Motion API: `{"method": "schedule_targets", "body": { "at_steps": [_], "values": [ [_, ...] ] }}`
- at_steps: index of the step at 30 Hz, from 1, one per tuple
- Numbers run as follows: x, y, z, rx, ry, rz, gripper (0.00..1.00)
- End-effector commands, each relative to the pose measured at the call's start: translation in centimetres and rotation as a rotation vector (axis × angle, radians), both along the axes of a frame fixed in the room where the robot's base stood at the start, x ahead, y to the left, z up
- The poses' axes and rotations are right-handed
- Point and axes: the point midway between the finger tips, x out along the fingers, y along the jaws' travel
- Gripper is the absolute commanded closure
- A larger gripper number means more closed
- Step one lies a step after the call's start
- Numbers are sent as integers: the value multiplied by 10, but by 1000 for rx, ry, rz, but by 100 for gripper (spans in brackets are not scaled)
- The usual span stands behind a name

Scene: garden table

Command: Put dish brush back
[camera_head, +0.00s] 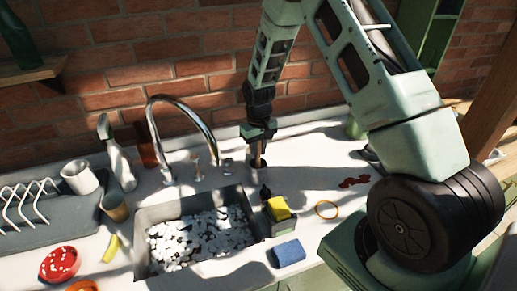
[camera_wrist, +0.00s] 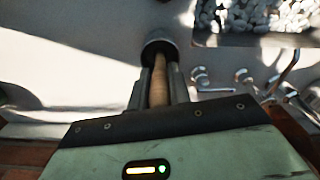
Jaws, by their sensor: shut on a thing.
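My gripper (camera_head: 261,134) points down behind the sink's back right corner, close to the brick wall. Its two fingers (camera_wrist: 158,84) are shut on the wooden handle of the dish brush (camera_wrist: 158,92). The handle also shows just below the fingers in the head view (camera_head: 259,149). Its far end meets a round dark grey piece (camera_wrist: 160,43) at the counter. I cannot tell whether this is the brush's head or a holder around it. The rest of the handle is hidden by my gripper.
The sink (camera_head: 142,245) holds white pebbles, with a curved tap (camera_head: 152,126) left of my gripper. A caddy with a yellow sponge (camera_head: 279,208) stands at its right edge; a blue sponge (camera_head: 288,253) lies in front. A spray bottle (camera_head: 119,160) and dish rack (camera_head: 40,222) stand left.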

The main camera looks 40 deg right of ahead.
Motion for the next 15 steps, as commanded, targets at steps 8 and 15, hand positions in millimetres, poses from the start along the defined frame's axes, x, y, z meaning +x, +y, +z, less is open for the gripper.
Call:
{"method": "schedule_targets", "body": {
  "at_steps": [8,15],
  "values": [
    [0,0,0,0,0,0,72],
    [0,0,6,0,0,0,72]
  ]
}}
